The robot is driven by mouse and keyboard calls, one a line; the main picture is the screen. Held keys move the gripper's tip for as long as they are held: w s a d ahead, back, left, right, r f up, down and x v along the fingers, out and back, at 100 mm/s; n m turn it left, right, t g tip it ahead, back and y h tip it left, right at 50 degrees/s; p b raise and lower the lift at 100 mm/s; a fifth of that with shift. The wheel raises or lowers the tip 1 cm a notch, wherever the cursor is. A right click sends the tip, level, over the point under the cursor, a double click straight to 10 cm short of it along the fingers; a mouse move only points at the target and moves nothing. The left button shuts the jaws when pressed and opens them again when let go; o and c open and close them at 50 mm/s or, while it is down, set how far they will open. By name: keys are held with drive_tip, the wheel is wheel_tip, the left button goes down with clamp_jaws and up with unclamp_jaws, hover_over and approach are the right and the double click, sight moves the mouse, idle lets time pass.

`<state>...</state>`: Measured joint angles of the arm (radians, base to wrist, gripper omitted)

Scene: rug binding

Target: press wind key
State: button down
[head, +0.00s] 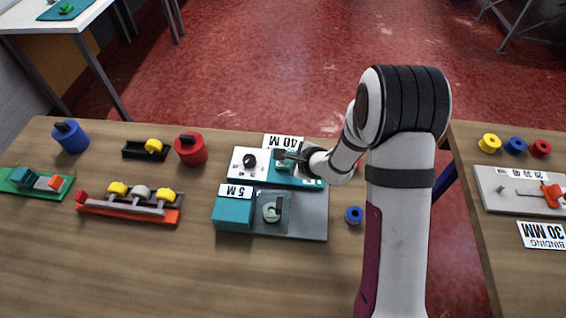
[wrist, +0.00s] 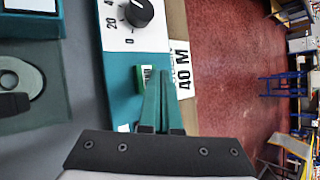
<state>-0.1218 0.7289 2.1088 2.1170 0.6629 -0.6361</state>
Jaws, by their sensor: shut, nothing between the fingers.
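The winding machine has a teal and grey body (head: 308,225) on the table, with a white dial panel and black knob (head: 249,161). The knob also shows in the wrist view (wrist: 139,12). A green key (wrist: 139,80) with a small white label, too small to read fully, sits on the teal top beside the dial panel. My gripper (head: 280,155) is over this teal top. In the wrist view its shut, empty fingers (wrist: 159,76) point at the area right beside the green key and partly cover it. I cannot tell whether they touch it.
A "40 M" card (head: 285,141) stands behind the machine, and a "5 M" label (head: 236,191) is on its front left block. A blue spool (head: 354,215) lies to the right. Red (head: 191,150) and blue (head: 71,137) pots and an orange rack (head: 130,211) are left.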

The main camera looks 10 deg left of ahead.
sight(286, 167)
drive_tip(key=shift+r, duration=0.2)
drive_tip(key=shift+r, duration=2.55)
drive_tip(key=s+a+r+n+g+y, duration=0.25)
drive_tip(key=s+r+n, duration=0.45)
drive_tip(key=s+r, duration=0.4)
drive_tip(key=s+d+n+g+h, duration=0.2)
drive_tip(key=s+d+n+h, duration=0.1)
drive_tip(key=s+d, duration=0.4)
drive_tip(key=s+d+n+g+h, duration=0.2)
drive_tip(key=s+d, duration=0.5)
drive_tip(key=s, duration=0.7)
drive_tip(key=shift+s+r+n+h, duration=0.25)
drive_tip(key=shift+n+h, duration=0.25)
drive_tip(key=shift+h, duration=0.45)
